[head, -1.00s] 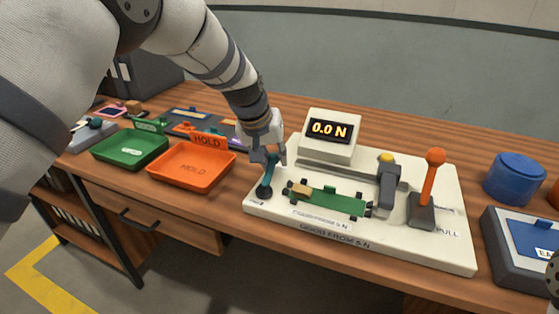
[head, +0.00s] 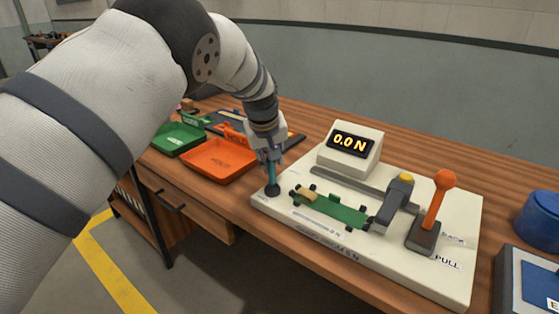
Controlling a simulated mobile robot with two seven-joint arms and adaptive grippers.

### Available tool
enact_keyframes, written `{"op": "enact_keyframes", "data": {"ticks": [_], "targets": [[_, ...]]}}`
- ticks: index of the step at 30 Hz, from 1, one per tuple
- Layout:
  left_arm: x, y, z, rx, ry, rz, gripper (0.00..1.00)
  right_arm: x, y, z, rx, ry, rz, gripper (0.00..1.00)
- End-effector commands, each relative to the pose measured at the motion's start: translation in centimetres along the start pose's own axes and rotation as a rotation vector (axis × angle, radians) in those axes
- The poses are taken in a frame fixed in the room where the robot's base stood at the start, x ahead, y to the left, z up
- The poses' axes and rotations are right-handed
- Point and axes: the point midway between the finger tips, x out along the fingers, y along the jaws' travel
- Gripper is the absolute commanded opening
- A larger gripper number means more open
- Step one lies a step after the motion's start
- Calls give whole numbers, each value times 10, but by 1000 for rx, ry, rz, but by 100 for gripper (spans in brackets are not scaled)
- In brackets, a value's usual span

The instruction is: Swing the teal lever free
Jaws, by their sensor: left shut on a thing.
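The teal lever (head: 272,177) stands near the left end of the cream test board (head: 415,279), on a dark round base. My left gripper (head: 272,156) is shut on the lever's upper part and hides its top. A green carriage (head: 335,208) with dark rollers and a tan block lies on the board just right of the lever. My right gripper is not in view.
A display reading 0.0 N (head: 350,143) stands at the board's back. An orange-knobbed lever (head: 437,200) and a grey clamp with a yellow button (head: 401,197) stand to the right. Orange HOLD tray (head: 219,161) and green tray (head: 178,139) lie left. A blue tub (head: 541,214) sits far right.

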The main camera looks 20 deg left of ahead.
Motion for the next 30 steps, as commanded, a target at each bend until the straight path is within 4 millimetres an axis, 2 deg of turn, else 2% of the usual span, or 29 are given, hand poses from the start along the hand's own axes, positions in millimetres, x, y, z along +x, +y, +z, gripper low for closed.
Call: {"op": "enact_keyframes", "data": {"ticks": [15,30], "targets": [[-2,-24,2,-333,62,-137,0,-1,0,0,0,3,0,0],[-4,-30,2,-420,80,-171,0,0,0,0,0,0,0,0]]}}
